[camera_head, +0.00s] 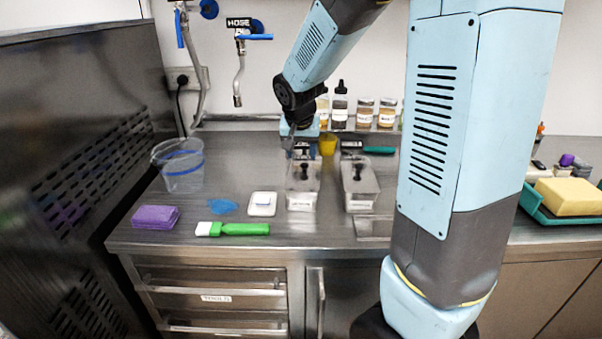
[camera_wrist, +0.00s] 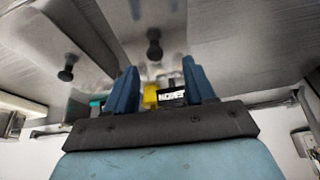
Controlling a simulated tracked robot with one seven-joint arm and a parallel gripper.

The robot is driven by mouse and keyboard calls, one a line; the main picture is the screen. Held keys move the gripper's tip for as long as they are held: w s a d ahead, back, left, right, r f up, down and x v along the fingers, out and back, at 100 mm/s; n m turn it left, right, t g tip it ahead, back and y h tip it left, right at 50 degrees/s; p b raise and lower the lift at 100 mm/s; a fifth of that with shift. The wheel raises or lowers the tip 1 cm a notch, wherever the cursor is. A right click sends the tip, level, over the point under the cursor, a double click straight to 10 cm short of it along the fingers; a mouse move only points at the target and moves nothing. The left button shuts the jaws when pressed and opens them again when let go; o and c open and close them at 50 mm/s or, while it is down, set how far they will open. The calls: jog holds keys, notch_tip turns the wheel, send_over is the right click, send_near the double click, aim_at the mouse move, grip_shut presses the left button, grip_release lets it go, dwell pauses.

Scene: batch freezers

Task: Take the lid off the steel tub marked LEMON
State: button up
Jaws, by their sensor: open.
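Two lidded steel tubs stand side by side on the steel counter, a left tub (camera_head: 301,201) and a right tub (camera_head: 360,202). Each lid has a black knob, the left one (camera_head: 304,172) and the right one (camera_head: 357,171). The fronts carry white labels too small to read in the head view. In the wrist view a black sign (camera_wrist: 172,96), apparently reading LEMON upside down, shows between my fingers. My gripper (camera_wrist: 158,72) is open and empty, at the back of the left tub. That tub's knob (camera_wrist: 154,47) shows beyond the fingertips, untouched; the other knob (camera_wrist: 67,72) is off to the left.
A yellow cup (camera_head: 327,144) stands close behind the tubs. Bottles and jars (camera_head: 364,112) line the back shelf. A white scale-like block (camera_head: 262,204), green brush (camera_head: 240,229), purple sponge (camera_head: 155,217) and clear bucket (camera_head: 182,172) lie left. My arm hides counter on the right.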

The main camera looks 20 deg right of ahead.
aim_at(304, 163)
jog(key=x, duration=0.5)
jog(key=shift+s+d, duration=0.15)
jog(key=shift+d, duration=0.05)
jog(key=shift+r, duration=0.1)
grip_shut()
